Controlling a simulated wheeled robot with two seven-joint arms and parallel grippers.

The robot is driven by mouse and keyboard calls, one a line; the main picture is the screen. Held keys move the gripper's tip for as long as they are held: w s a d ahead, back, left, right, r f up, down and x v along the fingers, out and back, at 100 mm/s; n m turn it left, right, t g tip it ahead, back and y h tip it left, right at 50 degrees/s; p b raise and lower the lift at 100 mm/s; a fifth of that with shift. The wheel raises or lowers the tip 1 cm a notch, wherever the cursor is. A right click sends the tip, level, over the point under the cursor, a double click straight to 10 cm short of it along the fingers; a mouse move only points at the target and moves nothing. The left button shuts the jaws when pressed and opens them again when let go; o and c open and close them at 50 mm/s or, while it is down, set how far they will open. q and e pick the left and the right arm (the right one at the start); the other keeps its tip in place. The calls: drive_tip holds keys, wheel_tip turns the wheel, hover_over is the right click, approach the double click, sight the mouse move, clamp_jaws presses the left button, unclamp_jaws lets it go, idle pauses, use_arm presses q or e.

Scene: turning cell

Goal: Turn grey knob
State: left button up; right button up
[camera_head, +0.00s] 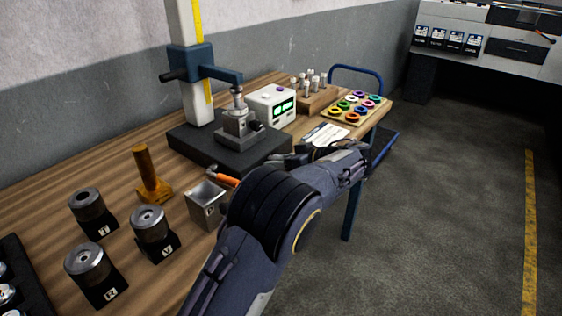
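I cannot single out a grey knob for certain. A small dark round knob (257,125) shows at the side of the grey metal fixture (235,138) on the black plate of the measuring stand. The white box with a green display (272,105) stands just behind it. My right gripper is not in view.
The stand's column (190,60) carries a blue arm (212,72). Metal cylinders on black blocks (152,228), a wooden post (148,172) and an open metal box (206,203) stand at the front. Coloured rings on a board (354,109) lie at the far right. The floor right is clear.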

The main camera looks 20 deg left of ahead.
use_arm(q)
drive_tip(key=shift+o, duration=0.6)
drive_tip(key=v, duration=0.8)
drive_tip(key=shift+a, duration=0.1)
